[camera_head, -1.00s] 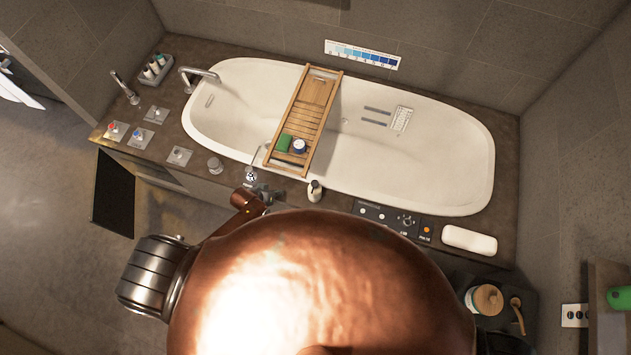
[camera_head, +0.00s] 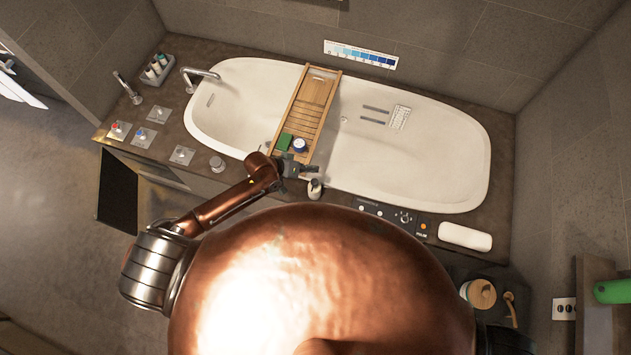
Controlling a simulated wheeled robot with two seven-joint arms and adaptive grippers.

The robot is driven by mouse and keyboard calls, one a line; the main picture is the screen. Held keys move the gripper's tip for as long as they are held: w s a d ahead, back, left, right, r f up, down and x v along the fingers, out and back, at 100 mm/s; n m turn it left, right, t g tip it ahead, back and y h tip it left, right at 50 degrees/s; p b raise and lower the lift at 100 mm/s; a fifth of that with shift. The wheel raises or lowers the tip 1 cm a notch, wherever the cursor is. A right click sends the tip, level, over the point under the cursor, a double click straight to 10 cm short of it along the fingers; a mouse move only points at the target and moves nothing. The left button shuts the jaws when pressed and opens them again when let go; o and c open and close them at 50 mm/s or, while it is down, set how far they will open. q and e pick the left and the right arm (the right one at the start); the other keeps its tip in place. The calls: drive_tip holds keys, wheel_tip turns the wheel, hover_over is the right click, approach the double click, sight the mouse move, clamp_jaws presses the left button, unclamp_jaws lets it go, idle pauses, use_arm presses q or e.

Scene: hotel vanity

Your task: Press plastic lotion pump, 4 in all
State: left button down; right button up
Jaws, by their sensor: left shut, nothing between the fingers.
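A small pale lotion bottle (camera_head: 315,190) with a dark pump top stands upright on the near rim of the tub surround. My left gripper (camera_head: 310,172) is just above and behind it in the picture, close to the pump top. The left gripper is shut with nothing in it. I cannot tell whether it touches the pump. My right gripper is not in view.
The white bathtub (camera_head: 420,180) is spanned by a wooden caddy (camera_head: 312,105) with a green block (camera_head: 285,142) and a small round jar (camera_head: 300,146). A control panel (camera_head: 390,213) and a rolled white towel (camera_head: 465,237) lie to the right. Taps stand at the left.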

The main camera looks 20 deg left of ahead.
use_arm(q)
drive_tip(key=b, duration=0.7)
hover_over(316, 181)
drive_tip(key=a, duration=0.1)
drive_tip(key=f, duration=0.7)
drive_tip(key=shift+s+a, duration=0.1)
drive_tip(key=shift+s, duration=0.3)
drive_tip(key=shift+f+b, duration=0.3)
drive_tip(key=shift+f, duration=0.55)
drive_tip(key=shift+f, duration=0.2)
drive_tip(key=shift+f, duration=0.25)
drive_tip(key=shift+f+b, duration=0.45)
drive_tip(key=shift+f, duration=0.4)
idle(0.5)
drive_tip(key=shift+r+p, duration=1.25)
